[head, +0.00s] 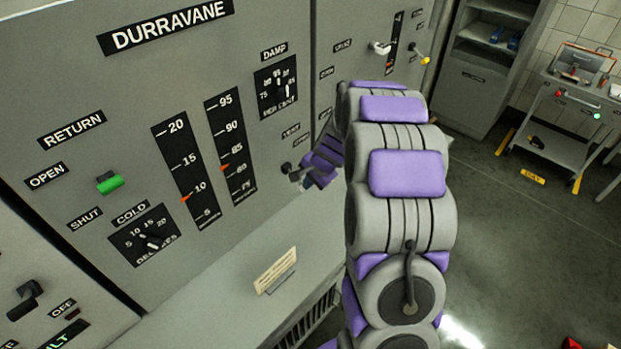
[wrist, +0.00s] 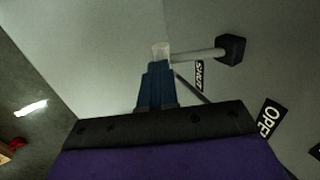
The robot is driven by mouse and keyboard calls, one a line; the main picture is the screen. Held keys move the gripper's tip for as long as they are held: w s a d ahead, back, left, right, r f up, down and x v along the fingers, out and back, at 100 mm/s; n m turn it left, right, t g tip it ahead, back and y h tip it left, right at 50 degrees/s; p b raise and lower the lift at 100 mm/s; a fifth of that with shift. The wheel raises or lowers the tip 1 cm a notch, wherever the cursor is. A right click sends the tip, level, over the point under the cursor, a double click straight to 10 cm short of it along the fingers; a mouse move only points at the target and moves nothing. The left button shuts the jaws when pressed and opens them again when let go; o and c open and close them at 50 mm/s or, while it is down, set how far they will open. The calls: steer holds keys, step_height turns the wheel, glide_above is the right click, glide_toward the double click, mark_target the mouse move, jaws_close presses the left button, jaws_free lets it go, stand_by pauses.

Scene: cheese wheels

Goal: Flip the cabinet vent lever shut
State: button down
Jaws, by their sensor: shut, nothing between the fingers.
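The vent lever shows in the wrist view as a pale rod (wrist: 200,54) reaching left from a dark square pivot (wrist: 232,48) on the grey panel. A SHUT label (wrist: 199,76) is close below the rod and an OPEN label (wrist: 268,119) is lower right. My gripper (wrist: 160,62) is shut and empty, its blue fingers reaching up to the rod's pale free end; I cannot tell if they touch. In the head view the dark pivot (head: 287,168) is below the VENT label (head: 291,130). My gripper (head: 302,178) is beside it, hiding most of the lever.
The DURRAVANE cabinet (head: 240,50) carries a green RETURN lever (head: 110,184), gauges and dials. A ledge with a small card (head: 275,270) juts out below. Another lever (head: 380,48) is at upper right. A cart (head: 580,110) stands far right, with open floor before it.

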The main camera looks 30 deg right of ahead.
steer(key=shift+a+f, duration=0.3)
steer(key=shift+f, duration=0.1)
steer(key=shift+r, duration=0.1)
